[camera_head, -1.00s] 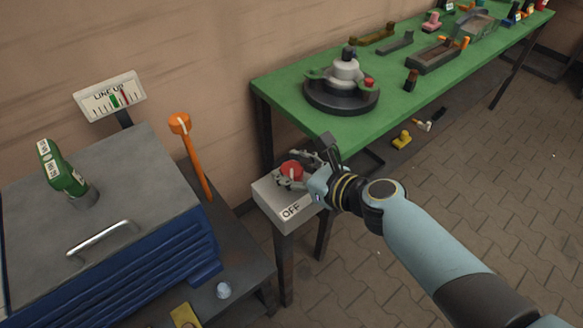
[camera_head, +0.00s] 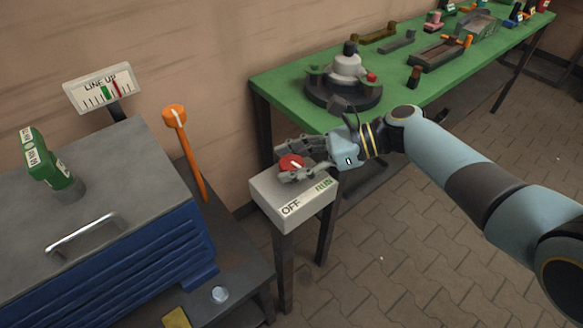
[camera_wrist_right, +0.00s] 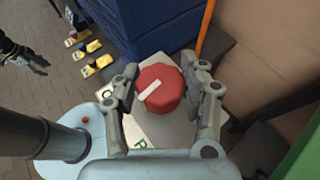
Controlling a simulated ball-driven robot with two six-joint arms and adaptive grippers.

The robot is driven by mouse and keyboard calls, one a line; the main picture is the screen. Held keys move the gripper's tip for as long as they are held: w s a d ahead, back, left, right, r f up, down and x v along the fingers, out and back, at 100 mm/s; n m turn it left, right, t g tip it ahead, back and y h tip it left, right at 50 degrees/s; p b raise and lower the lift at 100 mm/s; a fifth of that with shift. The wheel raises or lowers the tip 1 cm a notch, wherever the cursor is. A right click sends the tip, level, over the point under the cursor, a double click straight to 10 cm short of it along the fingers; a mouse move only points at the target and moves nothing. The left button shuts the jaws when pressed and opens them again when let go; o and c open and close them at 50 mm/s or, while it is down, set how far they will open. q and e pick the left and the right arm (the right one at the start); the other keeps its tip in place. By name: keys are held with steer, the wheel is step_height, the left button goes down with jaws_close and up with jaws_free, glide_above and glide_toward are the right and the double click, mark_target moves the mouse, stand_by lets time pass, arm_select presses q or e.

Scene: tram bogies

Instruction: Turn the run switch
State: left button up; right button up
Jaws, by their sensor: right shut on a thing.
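The run switch is a red round knob (camera_head: 291,163) with a white pointer bar, on a pale grey box (camera_head: 272,205). The box front reads OFF at left and a green RUN at right. My right gripper (camera_head: 293,172) comes from the right and is shut around the knob. In the right wrist view the knob (camera_wrist_right: 160,88) sits between both fingers, its bar slanting toward the lower left. A small dark gripper, seemingly my left one (camera_wrist_right: 28,58), shows at the left edge of that view; its jaw state is unclear.
A blue cabinet (camera_head: 130,260) with a grey top stands left, with an orange lever (camera_head: 184,145) and a LINE UP gauge (camera_head: 100,88). A green table (camera_head: 285,90) with a dark round fixture (camera_head: 345,95) stands behind right. The paved floor at right is clear.

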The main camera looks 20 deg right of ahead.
steer(key=n+g+b, duration=0.3)
steer(key=n+g, duration=0.1)
steer(key=g, duration=0.1)
steer(key=shift+f, duration=0.15)
steer(key=shift+n+g+b, duration=1.2)
steer(key=shift+b, duration=0.05)
steer(key=o, duration=1.2)
steer(key=v, duration=1.2)
